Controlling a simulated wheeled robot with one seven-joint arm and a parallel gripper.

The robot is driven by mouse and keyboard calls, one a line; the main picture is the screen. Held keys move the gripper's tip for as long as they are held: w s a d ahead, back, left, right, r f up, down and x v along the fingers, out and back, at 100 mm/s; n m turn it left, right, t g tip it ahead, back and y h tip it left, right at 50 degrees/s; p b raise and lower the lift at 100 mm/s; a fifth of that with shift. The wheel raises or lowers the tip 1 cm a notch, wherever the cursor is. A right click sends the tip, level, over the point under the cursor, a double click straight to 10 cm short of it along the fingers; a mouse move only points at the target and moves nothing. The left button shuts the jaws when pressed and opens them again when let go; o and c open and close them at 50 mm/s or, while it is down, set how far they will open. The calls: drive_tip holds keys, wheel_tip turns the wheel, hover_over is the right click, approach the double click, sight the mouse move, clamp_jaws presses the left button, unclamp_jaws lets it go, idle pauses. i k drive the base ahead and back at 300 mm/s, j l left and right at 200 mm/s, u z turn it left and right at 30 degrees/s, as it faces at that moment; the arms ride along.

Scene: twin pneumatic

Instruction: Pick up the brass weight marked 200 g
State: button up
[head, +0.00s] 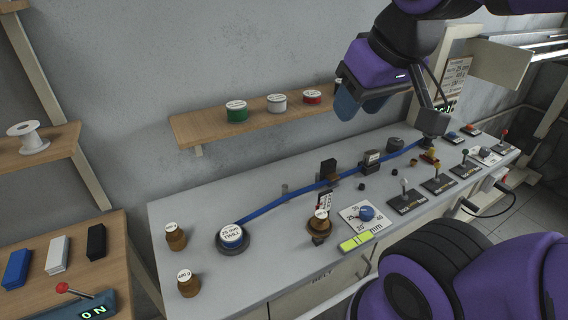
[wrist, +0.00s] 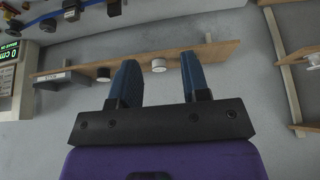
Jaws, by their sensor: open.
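Two brass weights with white round labels stand at the left end of the workbench: the rear one (head: 176,240) and the front one (head: 188,287). A third brass-coloured piece (head: 319,227) with a white label stands near the middle front. The label markings are too small for me to read surely, so I cannot tell which is 200 g. My gripper (head: 360,112) is open and empty, high above the bench near the wall shelf, well to the right of the left-hand weights. Its two blue fingers also show in the wrist view (wrist: 160,78), with no weight between them.
A wall shelf (head: 187,127) holds several spools behind the bench. A blue belt (head: 285,208) runs across the bench from a round labelled pulley (head: 232,237). Levers (head: 438,178) line the right side. A wooden table (head: 70,247) with coloured blocks stands left.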

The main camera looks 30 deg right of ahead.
sight(320, 224)
drive_tip(key=k+j+z, duration=0.1)
drive_tip(key=z, duration=0.3)
drive_tip(key=k+j+z, duration=0.15)
drive_tip(key=z, duration=0.2)
drive_tip(key=k+j+z, duration=0.15)
drive_tip(key=z, duration=0.25)
